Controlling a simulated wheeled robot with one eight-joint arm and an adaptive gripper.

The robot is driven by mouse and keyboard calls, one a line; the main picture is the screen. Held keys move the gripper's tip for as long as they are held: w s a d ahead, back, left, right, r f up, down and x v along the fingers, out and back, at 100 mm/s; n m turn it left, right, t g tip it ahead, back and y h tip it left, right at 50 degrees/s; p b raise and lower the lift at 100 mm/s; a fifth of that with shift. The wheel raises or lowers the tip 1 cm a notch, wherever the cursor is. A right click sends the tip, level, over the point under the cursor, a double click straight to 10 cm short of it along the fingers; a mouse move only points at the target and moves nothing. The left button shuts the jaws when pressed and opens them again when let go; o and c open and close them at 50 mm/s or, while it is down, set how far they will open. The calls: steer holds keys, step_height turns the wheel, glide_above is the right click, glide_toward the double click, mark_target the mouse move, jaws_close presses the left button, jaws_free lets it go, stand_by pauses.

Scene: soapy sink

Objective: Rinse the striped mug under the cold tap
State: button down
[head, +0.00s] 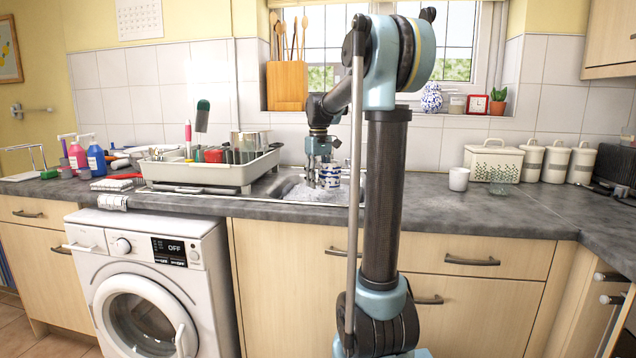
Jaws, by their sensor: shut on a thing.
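A small blue-and-white mug (329,181) is over the sink (285,187), in front of the tiled wall. Its pattern is too small to read clearly. My gripper (323,170) reaches down from above and is shut on the mug. The mug looks upright, near the foamy water in the sink, but I cannot tell whether it touches the water. My arm column hides the right part of the sink. I cannot make out the cold tap or any running water.
A cream dish rack (215,176) full of dishes stands left of the sink. Soap bottles (96,158) stand farther left. A white cup (459,179) and a clear glass (499,184) stand on the right worktop, before a cream bread bin (492,162) and canisters (555,163). The right front worktop is clear.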

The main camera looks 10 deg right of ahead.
mark_target(323, 175)
steer(key=w+f, duration=0.1)
steer(key=w, duration=0.8)
steer(key=shift+f, duration=0.35)
stand_by(0.5)
steer(key=shift+d, duration=0.3)
steer(key=shift+d, duration=0.35)
steer(key=shift+s, duration=0.1)
steer(key=shift+s, duration=3.95)
steer(key=shift+s, duration=0.1)
steer(key=shift+s+a+r, duration=0.1)
steer(key=shift+s+r, duration=0.9)
steer(key=shift+s, duration=0.2)
steer(key=shift+s+r, duration=1)
steer(key=shift+s, duration=0.2)
